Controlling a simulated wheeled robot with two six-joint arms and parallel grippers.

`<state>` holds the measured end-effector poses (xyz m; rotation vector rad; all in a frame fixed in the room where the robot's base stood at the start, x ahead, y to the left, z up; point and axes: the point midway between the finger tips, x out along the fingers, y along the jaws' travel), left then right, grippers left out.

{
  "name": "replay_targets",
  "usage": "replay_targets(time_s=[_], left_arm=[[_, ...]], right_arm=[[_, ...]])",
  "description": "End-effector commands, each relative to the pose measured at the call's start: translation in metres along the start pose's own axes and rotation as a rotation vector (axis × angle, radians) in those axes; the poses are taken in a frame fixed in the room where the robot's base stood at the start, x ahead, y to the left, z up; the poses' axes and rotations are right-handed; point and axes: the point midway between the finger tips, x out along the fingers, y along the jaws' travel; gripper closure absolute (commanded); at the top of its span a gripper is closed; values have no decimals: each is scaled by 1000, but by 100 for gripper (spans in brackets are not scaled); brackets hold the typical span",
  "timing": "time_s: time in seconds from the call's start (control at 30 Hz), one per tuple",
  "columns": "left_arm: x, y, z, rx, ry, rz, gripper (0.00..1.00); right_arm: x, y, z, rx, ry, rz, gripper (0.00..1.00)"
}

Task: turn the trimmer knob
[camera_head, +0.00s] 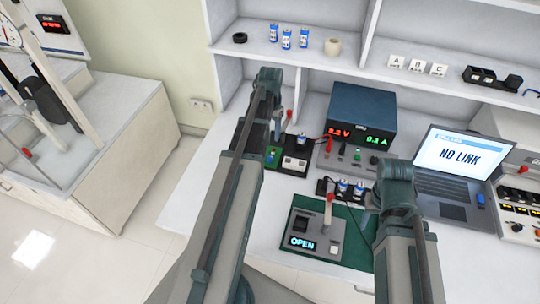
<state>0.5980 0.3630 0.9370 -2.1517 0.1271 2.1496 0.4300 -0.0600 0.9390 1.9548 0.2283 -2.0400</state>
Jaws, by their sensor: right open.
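A grey box with a lit OPEN display (302,243) sits on a green mat (350,250). A lever with a red top (328,205) stands upright on it. No part can be made out for certain as the trimmer knob. My right gripper (368,212) is open beside the box's right side, partly hidden by my own wrist, apart from the lever. My left arm reaches up across the bench; its gripper (276,122) is mostly hidden behind the arm, near a small board with a blue button (271,155), and its jaws cannot be made out.
A power supply (358,118) with red and green readouts stands at the back. Blue cells (351,186) stand in a holder behind the box. A laptop (455,165) reads NO LINK. Shelves (330,65) overhang the bench. White bench is clear left of the mat.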

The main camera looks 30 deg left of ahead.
Motion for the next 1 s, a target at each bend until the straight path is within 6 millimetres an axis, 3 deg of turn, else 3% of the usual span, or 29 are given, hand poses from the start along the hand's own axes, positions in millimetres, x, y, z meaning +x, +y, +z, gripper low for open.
replay_targets(time_s=[0.37, 1.0], left_arm=[[15, 1, 0, 0, 0, 0, 38], [102, 1, 0, 0, 0, 0, 38]], right_arm=[[15, -1, -1, 0, 0, 0, 50], [101, -10, -6, 0, 0, 0, 50]])
